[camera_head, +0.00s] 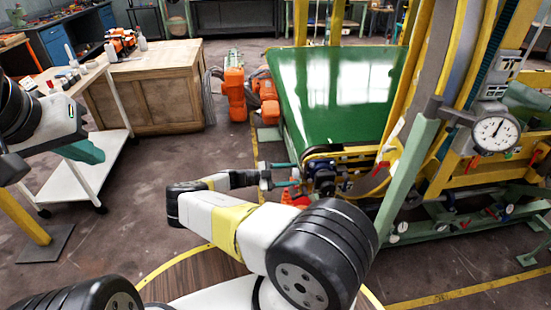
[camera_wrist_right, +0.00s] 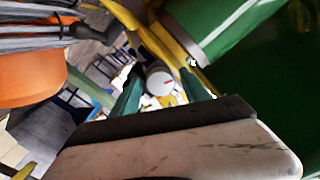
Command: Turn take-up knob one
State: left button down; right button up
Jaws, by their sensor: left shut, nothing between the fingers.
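My right gripper (camera_head: 285,174) reaches toward the near end of the green belt, beside a dark blue mechanism (camera_head: 322,178). Its two teal fingers are apart. My left gripper (camera_head: 86,152) is shut and empty at the left, above the white cart, far from the belt. No knob is clearly readable as number one.
The green belt (camera_head: 335,85) stands behind a yellow frame. A dial gauge (camera_head: 495,132) hangs at the right, and a pale green post (camera_head: 408,180) rises right of my right gripper. A white cart (camera_head: 90,178) and wooden cabinet (camera_head: 160,90) stand left. Floor between is clear.

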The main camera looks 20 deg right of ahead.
dwell(0.3)
jog(key=v, duration=0.7)
jog(key=shift+w+a, duration=0.1)
jog(key=shift+a, duration=0.25)
jog(key=shift+r, duration=0.1)
